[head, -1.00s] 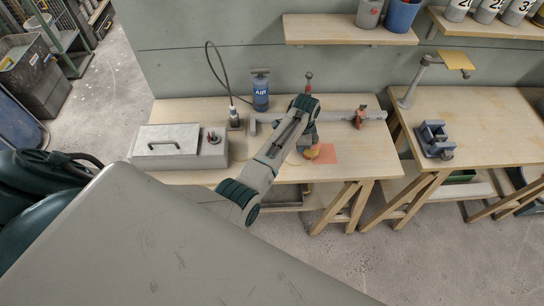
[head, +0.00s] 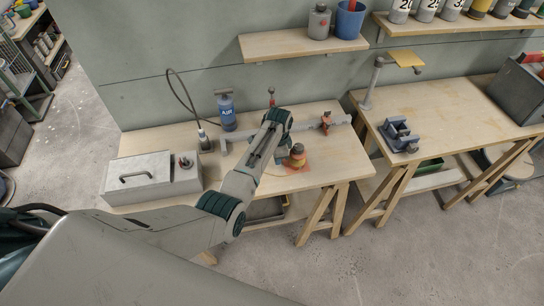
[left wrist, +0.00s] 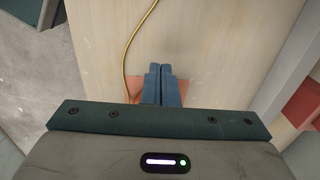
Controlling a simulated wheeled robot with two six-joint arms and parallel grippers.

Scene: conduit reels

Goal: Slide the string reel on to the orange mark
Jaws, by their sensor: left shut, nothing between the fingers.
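The string reel (head: 297,158), small with a yellow-orange body and a darker top, stands upright on the bench. It appears to be over the orange mark (head: 303,169), which shows around its base; the exact overlap is partly hidden. My left gripper (left wrist: 160,86) has its two blue fingers together with nothing between them, pointing down at the mark. In the head view my arm largely hides it, just left of the reel. In the left wrist view the orange mark (left wrist: 187,90) shows beside the fingers and a yellow string (left wrist: 130,45) runs across the wood.
A blue air bottle (head: 226,110) and a grey lidded box (head: 150,178) stand to the left. A blue vise (head: 399,135) is on the right bench. The bench right of the mark is clear.

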